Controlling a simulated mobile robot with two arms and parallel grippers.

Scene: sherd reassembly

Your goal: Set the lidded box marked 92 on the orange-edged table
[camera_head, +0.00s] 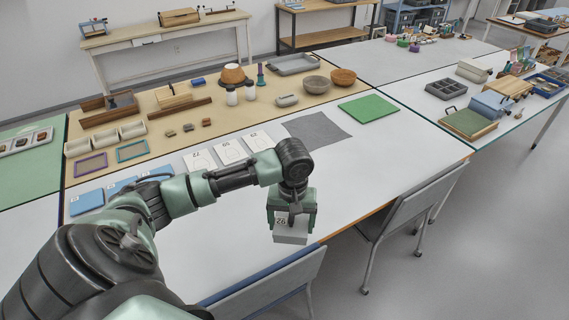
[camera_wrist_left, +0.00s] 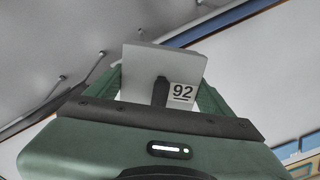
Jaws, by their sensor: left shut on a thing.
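The lidded box (camera_head: 290,237) is light grey with a white label reading 92. My left gripper (camera_head: 291,220) is shut on it, with a finger on either side. In the left wrist view the box (camera_wrist_left: 150,62) sits between the green fingers, its label facing the camera. The orange-edged table (camera_head: 375,165) is the long white-topped one. The box is at its front edge in the head view, and I cannot tell whether it touches the top. My right gripper is not in view.
Chairs (camera_head: 405,205) stand along the front edge. White cards (camera_head: 230,151), a grey mat (camera_head: 317,130) and a green mat (camera_head: 368,108) lie farther back. The white top right of my gripper is clear. Bowls, jars and wooden pieces crowd the tan area (camera_head: 225,115) behind.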

